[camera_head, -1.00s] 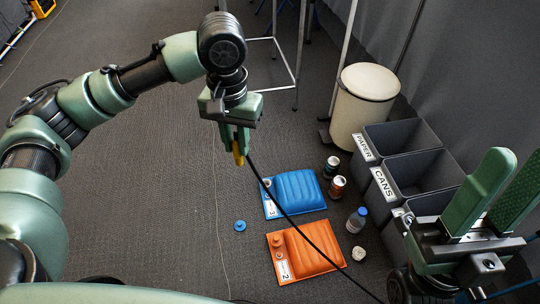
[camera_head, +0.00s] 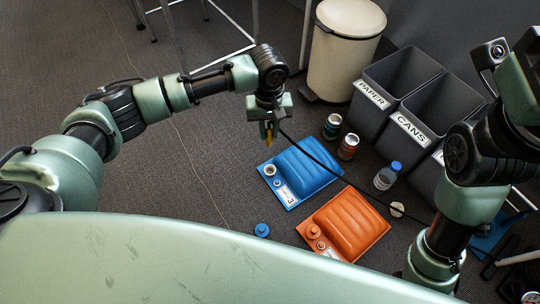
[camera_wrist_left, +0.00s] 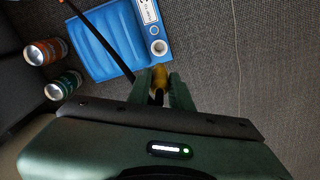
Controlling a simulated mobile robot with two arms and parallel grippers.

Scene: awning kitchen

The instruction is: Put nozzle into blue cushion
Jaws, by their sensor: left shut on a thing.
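The blue cushion (camera_head: 313,167) lies flat on the carpet, its round open valve (camera_head: 269,170) at its left end beside a label. My left gripper (camera_head: 268,133) is shut on the yellow nozzle (camera_head: 268,146), which points down with a black hose trailing from it. In the left wrist view the nozzle (camera_wrist_left: 160,76) shows between the fingers, close to the valve (camera_wrist_left: 159,47) in the picture; they look apart, the height gap unclear. The blue cushion (camera_wrist_left: 105,40) lies beyond. My right arm stands raised at the right; its fingers are not clearly visible.
An orange cushion (camera_head: 349,217) lies in front, and a blue cap (camera_head: 262,230) is on the floor. Two cans (camera_head: 333,126) (camera_head: 348,146), a bottle (camera_head: 387,175) and grey bins (camera_head: 392,88) stand to the right. Carpet at left is clear.

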